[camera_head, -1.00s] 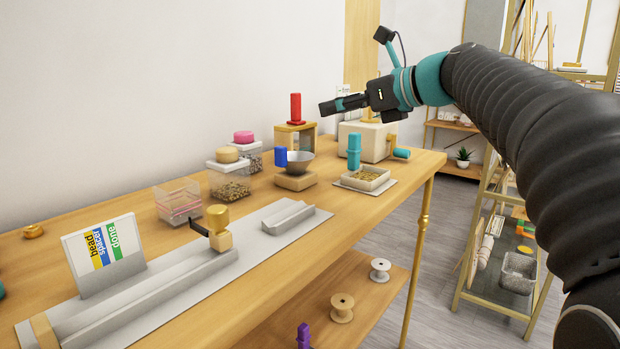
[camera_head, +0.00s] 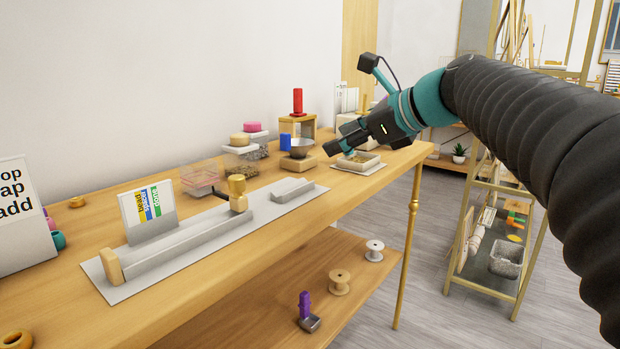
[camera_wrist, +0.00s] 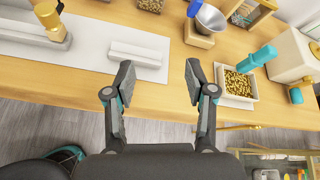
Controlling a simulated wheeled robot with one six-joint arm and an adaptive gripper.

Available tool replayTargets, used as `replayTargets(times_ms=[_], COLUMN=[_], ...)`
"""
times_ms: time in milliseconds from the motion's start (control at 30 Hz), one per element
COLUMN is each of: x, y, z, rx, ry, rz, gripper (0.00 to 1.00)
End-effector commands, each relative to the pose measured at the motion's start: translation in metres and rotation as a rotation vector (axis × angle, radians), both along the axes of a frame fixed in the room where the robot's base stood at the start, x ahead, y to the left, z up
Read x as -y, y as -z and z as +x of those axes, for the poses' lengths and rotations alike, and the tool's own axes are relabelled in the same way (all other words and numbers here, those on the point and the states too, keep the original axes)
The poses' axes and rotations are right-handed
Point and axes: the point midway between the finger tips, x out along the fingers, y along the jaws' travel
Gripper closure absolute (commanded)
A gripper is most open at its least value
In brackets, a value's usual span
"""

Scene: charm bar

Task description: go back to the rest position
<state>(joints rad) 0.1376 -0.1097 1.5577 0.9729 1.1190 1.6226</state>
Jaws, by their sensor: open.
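My gripper (camera_head: 335,151) is held out over the right part of the wooden workbench in the head view, its fingers pointing left. In the wrist view my gripper (camera_wrist: 158,80) has its two fingers wide apart with nothing between them, above the front edge of the workbench (camera_wrist: 70,79). The grey block (camera_wrist: 136,54) on the pale mat lies beyond the left finger. The white tray of gold beads (camera_wrist: 238,84) with a teal-handled tool (camera_wrist: 258,58) lies to the right of the right finger.
A card stand (camera_head: 148,213) and long grey rail (camera_head: 185,238) with a gold-topped piece (camera_head: 237,190) stand on the bench. Lidded jars, a metal bowl (camera_head: 299,147) and a red-handled piece (camera_head: 298,101) stand behind. Spools (camera_head: 339,281) lie on the lower shelf. A wooden rack (camera_head: 490,250) stands right.

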Motion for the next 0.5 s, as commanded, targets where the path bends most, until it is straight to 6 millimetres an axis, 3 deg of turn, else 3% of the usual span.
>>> replayTargets(times_ms=[267, 500], x=[0.009, 0.037], y=[0.065, 0.16], z=[-0.059, -0.144], rx=[0.155, 0.348], ry=[-0.163, -0.526], rz=[-0.405, -0.959], gripper=[0.45, 0.45])
